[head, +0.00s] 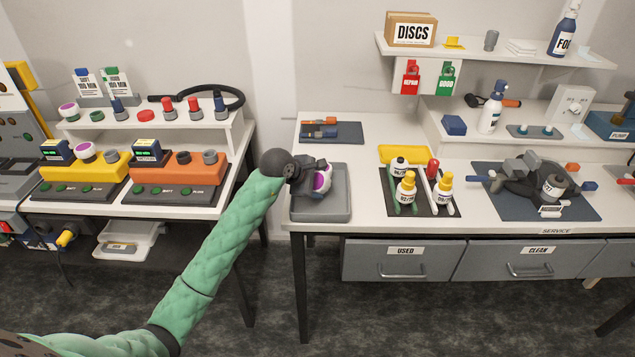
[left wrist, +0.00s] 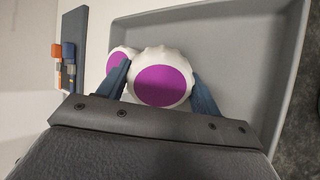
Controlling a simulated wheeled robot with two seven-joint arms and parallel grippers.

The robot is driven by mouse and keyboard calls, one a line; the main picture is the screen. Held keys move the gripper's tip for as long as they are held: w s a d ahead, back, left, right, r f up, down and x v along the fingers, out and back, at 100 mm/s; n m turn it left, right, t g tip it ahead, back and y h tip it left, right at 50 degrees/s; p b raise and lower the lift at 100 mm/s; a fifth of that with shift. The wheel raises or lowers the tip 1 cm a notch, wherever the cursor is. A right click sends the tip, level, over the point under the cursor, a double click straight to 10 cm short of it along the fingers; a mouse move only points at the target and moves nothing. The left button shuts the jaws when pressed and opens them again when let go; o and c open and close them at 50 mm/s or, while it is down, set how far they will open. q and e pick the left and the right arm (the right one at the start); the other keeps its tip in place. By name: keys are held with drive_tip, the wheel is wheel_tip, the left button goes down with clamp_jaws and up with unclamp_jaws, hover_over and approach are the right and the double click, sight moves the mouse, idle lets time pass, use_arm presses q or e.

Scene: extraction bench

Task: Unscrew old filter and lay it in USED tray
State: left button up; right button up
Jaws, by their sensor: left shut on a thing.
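My left gripper (head: 318,176) is over the grey tray (head: 325,213) at the left end of the right bench. It is shut on a round white filter with a purple face (left wrist: 162,78), held between the two fingers in the left wrist view. A second white and purple filter (left wrist: 117,62) shows beside it, partly hidden by the finger and the held one. I cannot tell whether the held filter touches the tray floor. A dark mask-like device (head: 530,182) with a round grey part lies on a blue mat. My right gripper is not in view.
A USED label is on the drawer (head: 398,262) below the bench; a CLEAN drawer (head: 515,262) is beside it. A mat with screwdrivers (head: 330,131) lies behind the tray. A dark tray of bottles (head: 420,195) stands to its right. The tray's right side looks clear.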

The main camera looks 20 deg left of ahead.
use_arm(q)
drive_tip(key=shift+s+f+b, duration=0.15)
drive_tip(key=shift+f+b, duration=0.2)
drive_tip(key=shift+f, duration=0.15)
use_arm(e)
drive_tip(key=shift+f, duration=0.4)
